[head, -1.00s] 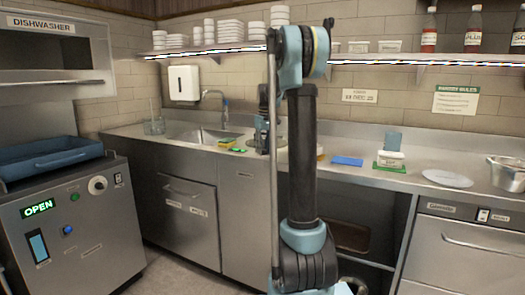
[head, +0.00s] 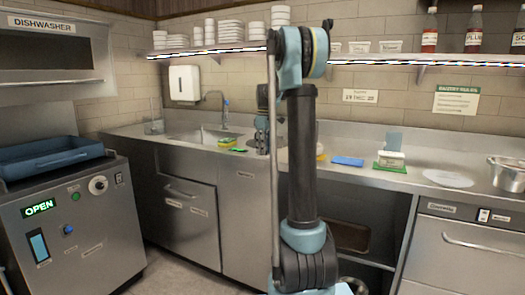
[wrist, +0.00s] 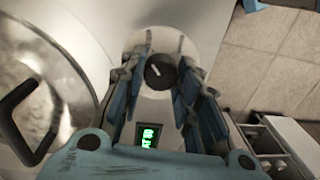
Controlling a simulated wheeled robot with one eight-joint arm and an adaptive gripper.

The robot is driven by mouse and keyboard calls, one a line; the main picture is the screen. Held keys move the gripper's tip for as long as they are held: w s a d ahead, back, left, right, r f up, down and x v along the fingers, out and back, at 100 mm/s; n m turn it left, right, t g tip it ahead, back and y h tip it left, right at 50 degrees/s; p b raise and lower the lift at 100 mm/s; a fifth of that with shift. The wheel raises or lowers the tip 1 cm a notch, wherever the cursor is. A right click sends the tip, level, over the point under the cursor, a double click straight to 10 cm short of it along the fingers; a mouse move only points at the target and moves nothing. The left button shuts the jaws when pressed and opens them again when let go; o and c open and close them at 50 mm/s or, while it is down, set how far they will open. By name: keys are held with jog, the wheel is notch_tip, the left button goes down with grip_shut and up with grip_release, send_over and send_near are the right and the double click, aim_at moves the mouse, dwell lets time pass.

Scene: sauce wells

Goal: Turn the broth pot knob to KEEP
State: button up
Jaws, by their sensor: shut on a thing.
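The round dark knob (wrist: 159,72) with a pale pointer mark sits on a light housing in the wrist view. The pointer slants to the upper left; I cannot read any KEEP label. My gripper (wrist: 161,64) has one blue-and-black finger on each side of the knob and is shut on it. A small green-lit display (wrist: 149,136) shows below the knob, its text too blurred to read. A shiny metal pot lid (wrist: 50,85) with a black handle lies at the left.
A steel counter (head: 400,180) runs along the wall with a sink (head: 200,134), a blue cloth (head: 347,161), a sponge holder (head: 391,158), a white plate (head: 447,178) and a metal pot (head: 507,173). A dishwasher (head: 75,235) stands at the left. Tiled floor (wrist: 265,45) shows beyond the housing.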

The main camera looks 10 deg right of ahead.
jog(key=shift+w+d, duration=0.1)
jog(key=shift+d, duration=0.05)
jog(key=o, duration=1.1)
jog(key=shift+r, duration=0.15)
jog(key=r, duration=1.1)
jog(key=shift+w+d+r, duration=0.15)
jog(key=shift+w+r, duration=0.15)
jog(key=shift+w, duration=0.05)
jog(key=shift+c, duration=0.2)
